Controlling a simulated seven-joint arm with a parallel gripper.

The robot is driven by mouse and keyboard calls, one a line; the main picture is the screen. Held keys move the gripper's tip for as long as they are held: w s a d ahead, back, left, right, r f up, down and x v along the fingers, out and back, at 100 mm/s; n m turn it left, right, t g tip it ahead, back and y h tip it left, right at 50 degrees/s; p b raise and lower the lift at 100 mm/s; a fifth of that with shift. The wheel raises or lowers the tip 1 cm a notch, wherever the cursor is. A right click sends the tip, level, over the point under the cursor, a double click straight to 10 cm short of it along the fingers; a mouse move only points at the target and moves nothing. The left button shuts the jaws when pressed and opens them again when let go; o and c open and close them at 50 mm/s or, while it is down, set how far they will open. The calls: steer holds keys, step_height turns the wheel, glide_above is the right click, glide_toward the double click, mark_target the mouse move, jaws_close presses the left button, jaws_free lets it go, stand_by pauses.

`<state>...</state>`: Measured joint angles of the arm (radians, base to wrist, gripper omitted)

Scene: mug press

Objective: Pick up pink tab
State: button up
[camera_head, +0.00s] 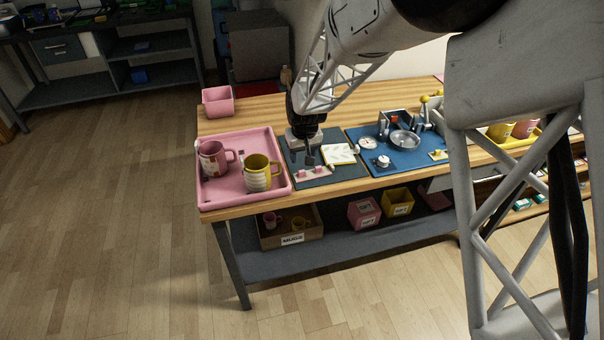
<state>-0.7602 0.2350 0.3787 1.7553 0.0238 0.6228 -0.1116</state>
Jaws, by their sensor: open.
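A small pink strip with raised pink pieces (314,172) lies near the front of the dark mat; I take this to be where the pink tab is, but it is too small to tell single tabs apart. My gripper (309,159) points down over the dark mat, just behind and above the pink pieces. Its jaws are open, and I see nothing held in them. Whether a fingertip touches a pink piece cannot be told from this view.
A pink tray (240,196) left of the dark mat (291,148) holds a pink-and-white mug (212,158) and a yellow-and-white mug (258,172). A white patterned pad (339,153) lies right of my gripper. Further right, a blue mat (400,157) carries a metal device and dish.

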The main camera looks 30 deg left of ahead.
mark_target(302, 171)
steer(key=shift+f, duration=0.1)
steer(key=shift+w+a+f, duration=0.1)
steer(key=shift+f, duration=1.1)
steer(key=shift+w+a+f, duration=0.1)
steer(key=shift+w+f, duration=0.05)
steer(key=shift+f, duration=1.15)
steer(key=shift+w+a+f, duration=0.1)
steer(key=shift+f, duration=1.2)
steer(key=c, duration=0.8)
